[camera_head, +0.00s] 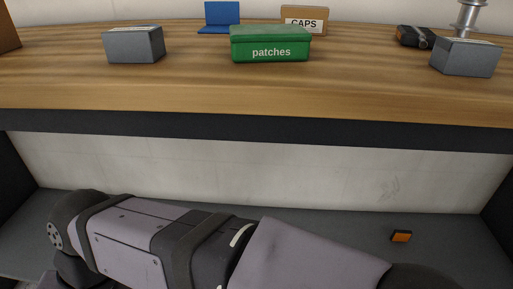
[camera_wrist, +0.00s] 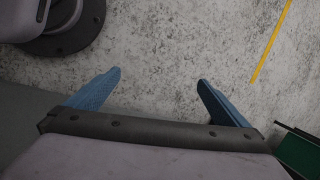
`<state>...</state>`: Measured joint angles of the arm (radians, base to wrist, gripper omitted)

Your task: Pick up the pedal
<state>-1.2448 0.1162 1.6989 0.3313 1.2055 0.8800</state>
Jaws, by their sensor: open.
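A dark, blocky thing that looks like the pedal (camera_head: 413,36) lies on the wooden bench at the back right in the head view. It has a small orange patch and a rounded metal part at its right end. It lies just behind and left of a grey box. My gripper (camera_wrist: 158,82) shows in the wrist view with its two blue fingers wide apart and nothing between them. Speckled grey floor lies below the fingers. The pedal is not in the wrist view, and the gripper's fingers are not visible in the head view.
On the bench (camera_head: 200,97) stand a green patches box (camera_head: 270,44), a CAPS box (camera_head: 304,20), a blue holder (camera_head: 221,17) and grey boxes (camera_head: 134,44) (camera_head: 466,57). A small orange-and-dark block (camera_head: 401,236) lies on the lower shelf. A yellow line (camera_wrist: 270,42) marks the floor.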

